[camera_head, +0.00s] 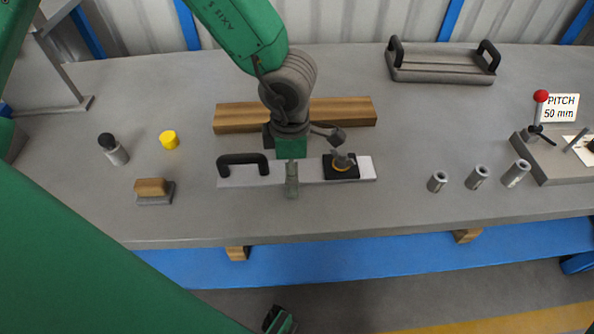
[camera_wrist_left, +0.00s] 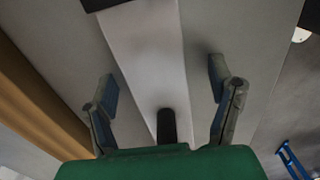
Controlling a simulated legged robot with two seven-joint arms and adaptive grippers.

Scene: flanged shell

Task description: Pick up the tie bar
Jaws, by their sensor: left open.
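The tie bar appears to be the long, flat, pale bar (camera_head: 310,170), lying left to right on the grey bench. A black arched handle (camera_head: 243,160) is on its left end, and a black block with a clamp-like part (camera_head: 341,165) is on its right. My left gripper (camera_head: 291,172) is over the bar's middle; the far finger is hidden. In the left wrist view the open fingers (camera_wrist_left: 163,85) stand on either side of the bar (camera_wrist_left: 150,50), with clear gaps. The handle (camera_wrist_left: 167,126) shows end-on below. My right gripper is not in view.
A wooden beam (camera_head: 350,111) lies just behind the bar. A grey tray with black handles (camera_head: 443,66) stands at back right. Several metal cylinders (camera_head: 477,177) and a pitch fixture (camera_head: 560,160) are right. A brush-like block (camera_head: 153,190) and yellow cap (camera_head: 169,140) are left.

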